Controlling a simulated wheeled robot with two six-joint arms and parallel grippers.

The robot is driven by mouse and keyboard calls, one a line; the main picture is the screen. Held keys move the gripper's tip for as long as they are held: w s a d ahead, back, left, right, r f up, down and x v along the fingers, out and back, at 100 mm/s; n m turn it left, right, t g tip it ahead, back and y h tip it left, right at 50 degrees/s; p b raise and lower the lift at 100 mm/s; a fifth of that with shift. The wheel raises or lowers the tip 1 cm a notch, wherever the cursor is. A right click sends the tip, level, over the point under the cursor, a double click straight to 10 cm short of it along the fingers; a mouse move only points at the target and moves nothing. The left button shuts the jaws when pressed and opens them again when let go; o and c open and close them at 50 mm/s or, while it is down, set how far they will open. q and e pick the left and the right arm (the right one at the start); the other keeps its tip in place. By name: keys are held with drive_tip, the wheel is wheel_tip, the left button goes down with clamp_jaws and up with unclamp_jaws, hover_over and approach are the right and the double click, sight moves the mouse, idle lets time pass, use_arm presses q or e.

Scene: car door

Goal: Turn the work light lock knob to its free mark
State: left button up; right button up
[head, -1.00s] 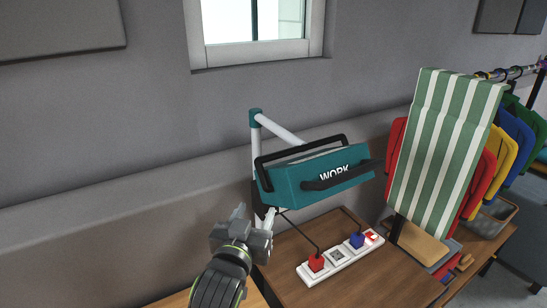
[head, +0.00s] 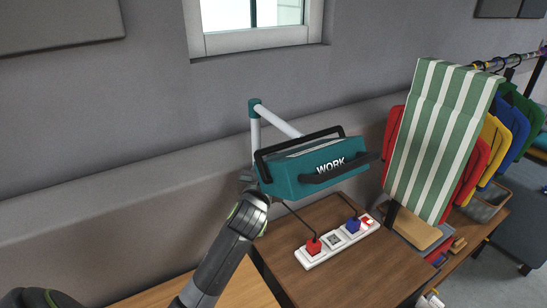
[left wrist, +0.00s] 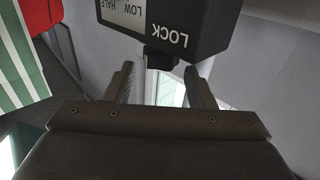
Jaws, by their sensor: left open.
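The teal work light (head: 288,178), marked WORK, hangs from a pale arm with a teal joint. My left gripper (head: 248,180) is at its left end, partly hidden by my wrist and the lamp. In the left wrist view, my left gripper (left wrist: 158,72) is open, with a finger on each side of a small dark knob-like piece (left wrist: 161,56). This piece sticks out of a dark box (left wrist: 205,22) with upside-down labels LOCK, LOW and HALF. I cannot tell whether the fingers touch it. My right gripper is not in view.
A white power strip (head: 318,257) with red and blue plugs lies on the wooden table (head: 350,280) below the lamp. A cable runs down to it. A green-striped cloth (head: 437,140) and coloured jackets (head: 513,130) hang at the right. The wall is close behind.

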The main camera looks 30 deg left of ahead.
use_arm(q)
drive_tip(key=shift+x, duration=1.6)
drive_tip(key=shift+f, duration=0.1)
drive_tip(key=c, duration=0.7)
